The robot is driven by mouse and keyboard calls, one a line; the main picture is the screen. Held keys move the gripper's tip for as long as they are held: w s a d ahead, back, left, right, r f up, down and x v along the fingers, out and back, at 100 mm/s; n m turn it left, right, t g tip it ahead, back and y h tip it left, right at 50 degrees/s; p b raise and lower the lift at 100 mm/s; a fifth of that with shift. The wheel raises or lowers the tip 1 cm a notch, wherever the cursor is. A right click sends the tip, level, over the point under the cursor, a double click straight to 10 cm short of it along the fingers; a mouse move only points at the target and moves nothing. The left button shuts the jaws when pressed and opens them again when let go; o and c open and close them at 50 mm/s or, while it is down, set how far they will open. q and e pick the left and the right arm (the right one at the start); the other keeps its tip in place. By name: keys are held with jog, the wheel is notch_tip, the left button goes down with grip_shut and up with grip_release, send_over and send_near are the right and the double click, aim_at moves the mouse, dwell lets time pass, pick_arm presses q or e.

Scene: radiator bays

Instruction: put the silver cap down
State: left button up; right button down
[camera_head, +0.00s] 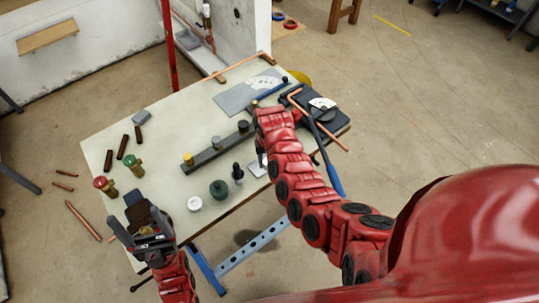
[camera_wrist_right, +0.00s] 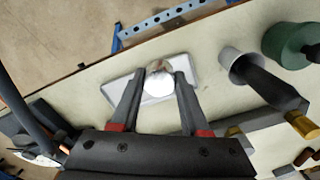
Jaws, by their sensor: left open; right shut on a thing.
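The silver cap (camera_wrist_right: 158,84) shows in the right wrist view as a bright round piece between the fingertips of my right gripper (camera_wrist_right: 157,76). The gripper is shut on it. The cap is over a pale grey rectangular tray (camera_wrist_right: 118,92) on the bench; I cannot tell whether it touches the tray. A corner of the tray also shows in the head view (camera_head: 257,166), where my right arm hides the cap and right fingertips. My left gripper (camera_head: 142,221) is open in the head view, at the bench's near left edge.
The bench (camera_head: 165,165) holds a dark bar with knobs (camera_head: 217,151), a white round piece (camera_head: 195,203), a green-black piece (camera_head: 218,189) and a black-handled tool (camera_head: 238,173) near the tray. Green and red valves (camera_head: 132,165) stand left. Copper pipe (camera_head: 83,221) lies on the floor.

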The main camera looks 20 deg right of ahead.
jog(key=w+b, duration=0.1)
jog(key=b, duration=0.1)
jog(key=w+d+b, duration=0.1)
jog(key=w+d+f+b, duration=0.1)
jog(key=w+b, duration=0.1)
jog(key=shift+b, duration=0.35)
jog(key=shift+w+d+r, duration=0.1)
jog(key=shift+w, duration=0.2)
jog(key=shift+w+b, duration=0.1)
jog(key=shift+b, duration=0.55)
notch_tip(320, 180, down, 3)
jog(key=shift+d+r+b, duration=0.1)
jog(key=shift+b, duration=0.95)
jog(key=shift+f, duration=0.25)
jog(key=c, duration=0.8)
grip_release()
jog(key=o, duration=0.4)
jog(key=shift+f, duration=0.1)
